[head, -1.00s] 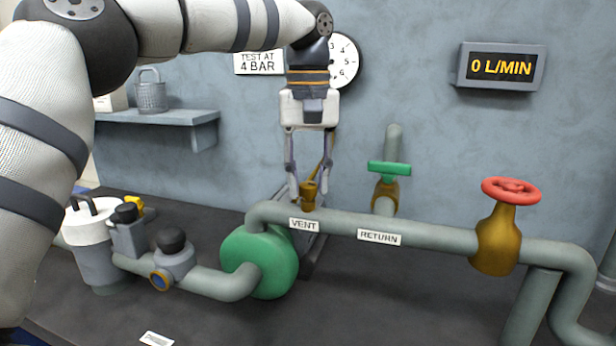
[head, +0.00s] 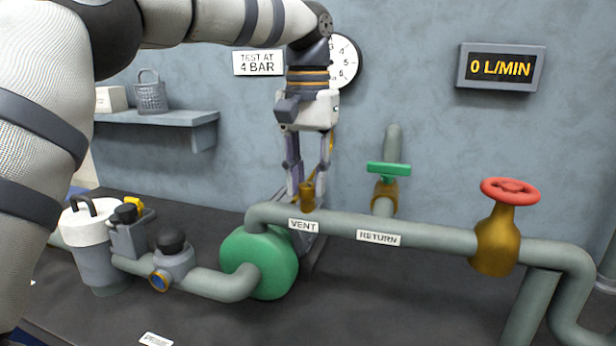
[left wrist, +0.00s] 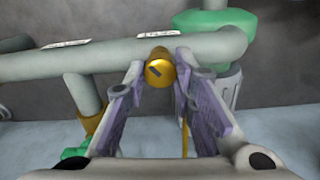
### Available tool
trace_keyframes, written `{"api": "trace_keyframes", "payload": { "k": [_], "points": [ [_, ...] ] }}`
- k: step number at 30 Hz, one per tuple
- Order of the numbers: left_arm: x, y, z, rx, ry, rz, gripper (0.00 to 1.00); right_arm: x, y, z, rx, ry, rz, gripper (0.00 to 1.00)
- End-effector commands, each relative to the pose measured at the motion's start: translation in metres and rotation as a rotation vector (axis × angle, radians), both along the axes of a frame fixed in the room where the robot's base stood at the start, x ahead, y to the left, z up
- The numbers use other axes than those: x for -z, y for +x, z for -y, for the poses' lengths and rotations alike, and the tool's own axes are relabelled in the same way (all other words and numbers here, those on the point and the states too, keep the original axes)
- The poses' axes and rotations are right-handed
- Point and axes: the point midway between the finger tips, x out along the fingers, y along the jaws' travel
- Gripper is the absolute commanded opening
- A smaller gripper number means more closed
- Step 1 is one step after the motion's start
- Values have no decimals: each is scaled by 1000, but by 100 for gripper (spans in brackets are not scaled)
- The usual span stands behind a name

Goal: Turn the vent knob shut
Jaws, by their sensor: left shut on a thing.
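The vent knob (head: 307,197) is a small brass piece on top of the grey pipe, just above the white VENT label (head: 303,226). My left gripper (head: 308,190) points straight down over the pipe with its fingers closed on either side of the knob. In the left wrist view the knob (left wrist: 160,70) sits between the fingertips of my left gripper (left wrist: 163,80), and a dark slanted mark shows on its round top. The fingers partly hide the knob's sides. My right gripper is not in view.
A green valve handle (head: 389,169) and a red handwheel (head: 511,191) stand to the right. A green pump body (head: 259,262) is below the pipe. The wall display (head: 500,68) reads 0 L/MIN. A round gauge (head: 346,62) is partly behind my left arm.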

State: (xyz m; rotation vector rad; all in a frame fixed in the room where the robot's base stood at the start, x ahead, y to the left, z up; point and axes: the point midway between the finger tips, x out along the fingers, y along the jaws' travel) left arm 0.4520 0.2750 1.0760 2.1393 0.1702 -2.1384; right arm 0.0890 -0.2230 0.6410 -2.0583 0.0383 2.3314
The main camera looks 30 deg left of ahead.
Motion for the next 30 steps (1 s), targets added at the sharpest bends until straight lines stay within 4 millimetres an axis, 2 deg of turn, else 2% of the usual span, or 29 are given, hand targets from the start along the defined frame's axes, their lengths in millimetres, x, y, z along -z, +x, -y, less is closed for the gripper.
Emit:
{"api": "trace_keyframes", "payload": {
  "k": [18, 30],
  "points": [
    [0, -1, 0, 531, 1, -2, 0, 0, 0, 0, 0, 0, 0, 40],
    [0, -1, 0, 698, 1, -2, 0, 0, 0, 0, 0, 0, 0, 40]
  ]
}}
